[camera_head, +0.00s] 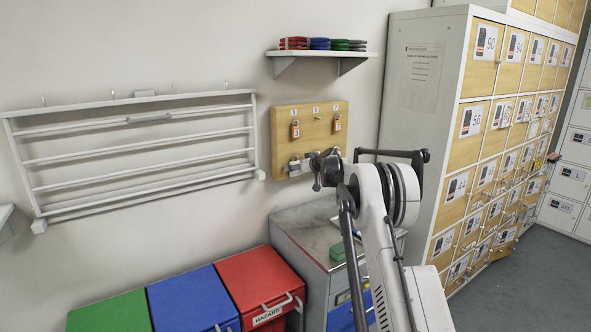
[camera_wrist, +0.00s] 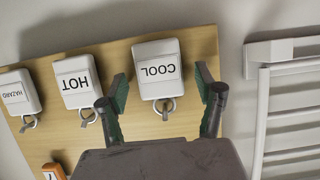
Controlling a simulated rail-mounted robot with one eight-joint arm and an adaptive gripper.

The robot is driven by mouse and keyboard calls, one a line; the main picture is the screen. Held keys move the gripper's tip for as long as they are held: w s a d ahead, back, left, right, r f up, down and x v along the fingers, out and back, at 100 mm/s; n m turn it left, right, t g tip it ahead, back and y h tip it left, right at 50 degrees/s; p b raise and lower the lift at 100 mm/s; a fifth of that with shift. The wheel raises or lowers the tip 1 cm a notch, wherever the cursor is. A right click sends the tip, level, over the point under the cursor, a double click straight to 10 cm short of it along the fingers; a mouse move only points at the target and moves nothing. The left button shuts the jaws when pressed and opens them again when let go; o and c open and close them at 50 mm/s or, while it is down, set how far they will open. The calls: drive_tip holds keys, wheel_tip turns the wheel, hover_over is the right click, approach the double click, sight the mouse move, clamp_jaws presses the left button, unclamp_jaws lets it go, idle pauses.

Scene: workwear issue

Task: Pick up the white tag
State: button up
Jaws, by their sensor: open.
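Three white tags hang in a row along the wooden board, each with a metal ring. In the wrist view they appear upside down: COOL (camera_wrist: 157,68), HOT (camera_wrist: 77,81) and one that seems to read HAZARD (camera_wrist: 18,92). My gripper (camera_wrist: 163,84) is open, its dark green-padded fingers on either side of the COOL tag in the picture. No contact shows, and the depth gap is unclear. In the head view my gripper (camera_head: 320,168) is at the board's lower edge, partly hiding the tags; a pale tag (camera_head: 295,168) shows left of it.
The wooden board (camera_head: 312,113) also carries orange padlocks (camera_head: 295,130). A white drying rack (camera_head: 140,150) is on the wall to the left. A small shelf (camera_head: 320,54) is above. Green, blue and red bins (camera_head: 258,278) and a grey cabinet (camera_head: 312,240) stand below; lockers (camera_head: 470,130) stand right.

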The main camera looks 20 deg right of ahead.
drive_tip(key=c, duration=1)
drive_tip(key=shift+r, duration=0.1)
drive_tip(key=s+b, duration=0.1)
drive_tip(key=s, duration=0.5)
drive_tip(key=s+d+b, duration=0.1)
drive_tip(key=s, duration=0.5)
drive_tip(key=s+d+b, duration=0.1)
drive_tip(key=s, duration=0.5)
drive_tip(key=shift+d+r, duration=0.2)
drive_tip(key=shift+d, duration=0.05)
